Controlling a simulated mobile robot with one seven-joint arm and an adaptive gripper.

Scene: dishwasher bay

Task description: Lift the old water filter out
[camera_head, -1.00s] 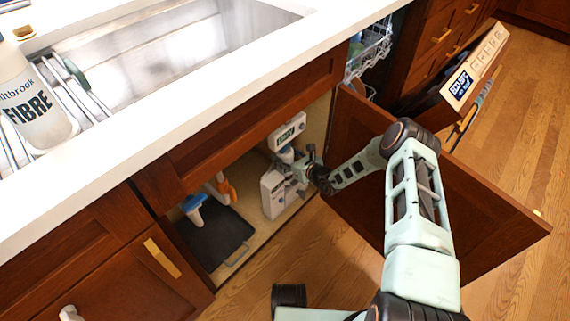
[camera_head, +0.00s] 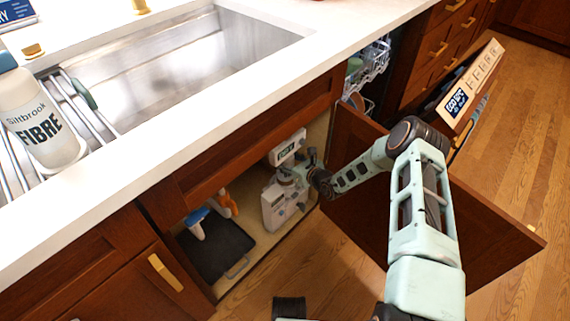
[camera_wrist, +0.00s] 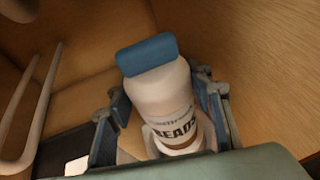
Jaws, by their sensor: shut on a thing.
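The white water filter unit stands inside the open cabinet under the sink. Its upper head (camera_head: 287,148) carries a small dark label panel, and its white lower body (camera_head: 273,209) is beneath. My gripper (camera_head: 290,179) reaches in from the right and is shut on the filter between these parts; the hold is partly hidden. In the wrist view, a white, bottle-shaped body with a blue cap and dark lettering (camera_wrist: 160,92) shows between the fingers of my gripper (camera_wrist: 163,112). I cannot tell whether it is the filter or stands behind it.
The open cabinet door (camera_head: 365,205) stands right, behind my arm. The counter edge (camera_head: 200,140) overhangs the opening. The wooden floor in front is mostly clear.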

